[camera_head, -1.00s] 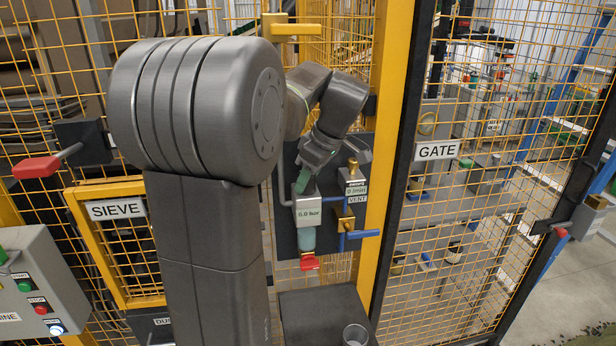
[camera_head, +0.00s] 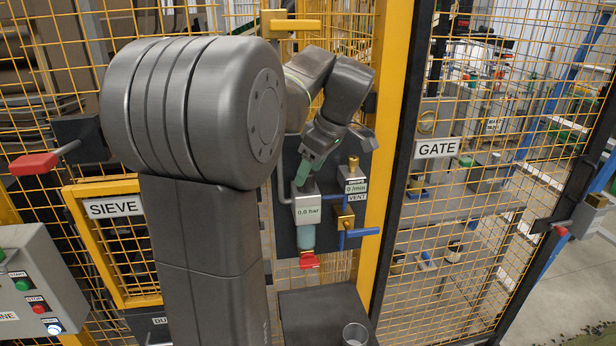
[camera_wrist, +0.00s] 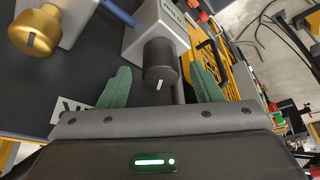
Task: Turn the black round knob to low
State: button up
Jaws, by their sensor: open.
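The black round knob (camera_wrist: 161,64) shows in the wrist view, on the end of a light grey regulator block (camera_wrist: 150,32). A white mark on the knob points toward my gripper's side of the picture. My gripper (camera_wrist: 161,85) is open, with one green finger on each side of the knob and gaps visible between fingers and knob. In the head view my gripper (camera_head: 304,172) is just above the regulator block (camera_head: 307,209), whose display reads 0.0 bar. The knob is hidden there by the gripper.
A brass knob (camera_wrist: 35,31) sits left of the black knob in the wrist view. A red handle (camera_head: 309,260) is below. Yellow mesh fencing surrounds the panel.

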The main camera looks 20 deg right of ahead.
jog(key=s+d+b, duration=0.2)
jog(key=s+d, duration=0.5)
jog(key=s, duration=0.3)
jog(key=shift+d+r, duration=0.2)
jog(key=shift+r, duration=0.2)
